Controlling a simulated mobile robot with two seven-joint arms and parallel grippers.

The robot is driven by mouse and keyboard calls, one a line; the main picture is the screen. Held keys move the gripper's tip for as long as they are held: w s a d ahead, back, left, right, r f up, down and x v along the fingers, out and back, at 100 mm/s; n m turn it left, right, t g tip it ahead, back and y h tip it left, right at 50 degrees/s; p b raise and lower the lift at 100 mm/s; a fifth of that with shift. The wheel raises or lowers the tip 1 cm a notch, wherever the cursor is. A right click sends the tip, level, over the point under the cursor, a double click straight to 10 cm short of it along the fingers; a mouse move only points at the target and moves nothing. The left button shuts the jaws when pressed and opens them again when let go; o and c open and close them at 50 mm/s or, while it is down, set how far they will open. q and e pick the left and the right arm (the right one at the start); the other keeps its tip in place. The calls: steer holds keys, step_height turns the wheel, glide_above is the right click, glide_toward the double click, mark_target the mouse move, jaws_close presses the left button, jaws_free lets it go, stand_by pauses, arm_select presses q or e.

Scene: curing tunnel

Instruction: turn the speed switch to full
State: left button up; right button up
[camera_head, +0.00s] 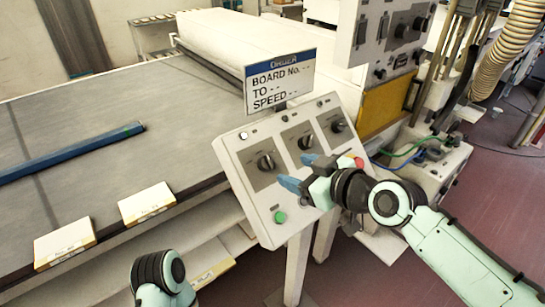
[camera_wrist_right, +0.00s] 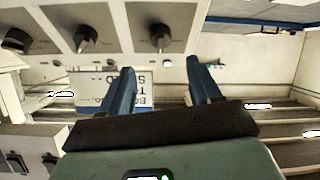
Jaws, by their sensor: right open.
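A tilted light-grey control panel (camera_head: 246,152) stands on legs at the belt's near end. It carries three dark rotary switches, a left one (camera_head: 266,162), a middle one (camera_head: 305,141) and a right one (camera_head: 338,125). I cannot read which is the speed switch. A sign (camera_head: 280,79) above reads BOARD No., TO and SPEED. My right gripper (camera_head: 299,172) is open and empty, over the panel's lower part, below the switches in the picture. In the right wrist view its blue fingers (camera_wrist_right: 158,70) are apart, with a switch (camera_wrist_right: 160,38) beyond them. My left gripper is out of view.
A green button (camera_head: 280,217) is at the panel's lower left; a red button (camera_head: 358,162) is beside my right gripper. The wide grey belt (camera_head: 90,110) bears a blue bar (camera_head: 72,152). Two pale boxes (camera_head: 65,243) (camera_head: 146,203) lie along its edge. A switch cabinet (camera_head: 385,35) stands behind.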

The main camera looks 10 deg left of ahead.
mark_target(271, 162)
steer(key=p+x, duration=0.2)
steer(key=x, duration=0.7)
steer(key=shift+a, duration=0.15)
steer(key=c, duration=1)
